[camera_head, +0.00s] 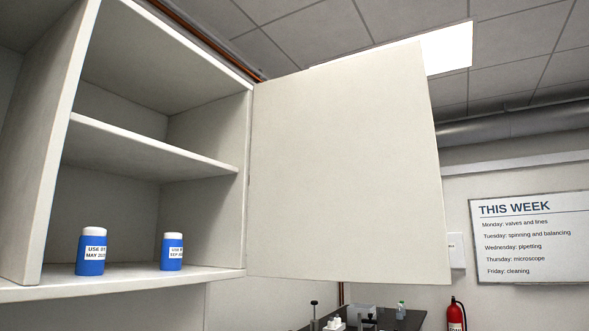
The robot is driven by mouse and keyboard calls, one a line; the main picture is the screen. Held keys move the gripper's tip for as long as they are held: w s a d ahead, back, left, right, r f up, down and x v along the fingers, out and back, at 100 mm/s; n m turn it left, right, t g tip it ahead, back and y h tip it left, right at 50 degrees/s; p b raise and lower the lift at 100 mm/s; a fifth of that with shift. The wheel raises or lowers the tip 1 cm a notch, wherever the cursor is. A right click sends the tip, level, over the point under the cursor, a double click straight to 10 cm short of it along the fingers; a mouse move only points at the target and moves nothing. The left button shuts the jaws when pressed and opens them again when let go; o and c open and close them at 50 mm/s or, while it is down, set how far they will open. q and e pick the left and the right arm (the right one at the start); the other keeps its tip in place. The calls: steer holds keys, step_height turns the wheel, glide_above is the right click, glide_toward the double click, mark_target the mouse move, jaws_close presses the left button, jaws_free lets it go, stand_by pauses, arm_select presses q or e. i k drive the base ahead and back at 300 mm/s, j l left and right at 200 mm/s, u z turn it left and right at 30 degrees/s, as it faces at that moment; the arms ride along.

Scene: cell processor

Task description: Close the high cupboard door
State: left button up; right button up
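The high cupboard (150,148) fills the left of the head view, with a middle shelf and a floor panel. Its door (345,170) is a flat off-white panel hinged on the cupboard's right edge. The door stands wide open, swung out to the right, and the cupboard's inside is exposed. No handle shows on the visible face of the door. Neither of my grippers is in view.
Two blue bottles with white caps, a left one (91,254) and a right one (172,253), stand on the cupboard floor. Below right are a dark bench (408,321) with equipment, a red extinguisher (456,315) and a whiteboard (530,237).

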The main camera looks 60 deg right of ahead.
mark_target(345, 185)
steer(key=l+u, duration=0.1)
steer(key=l, duration=0.3)
steer(key=k+l, duration=0.15)
steer(key=l, duration=0.25)
steer(key=l+u, duration=0.15)
steer(key=l, duration=0.3)
steer(key=k+l, duration=0.15)
steer(key=l, duration=0.2)
steer(key=k+l+u, duration=0.15)
steer(key=l, duration=0.65)
steer(key=k+l, duration=0.1)
steer(key=l, duration=0.25)
steer(key=k+l, duration=0.15)
steer(key=l, duration=0.25)
steer(key=k+l, duration=0.1)
steer(key=l, duration=0.25)
steer(key=k+l, duration=0.1)
steer(key=l, duration=0.25)
steer(key=u, duration=0.05)
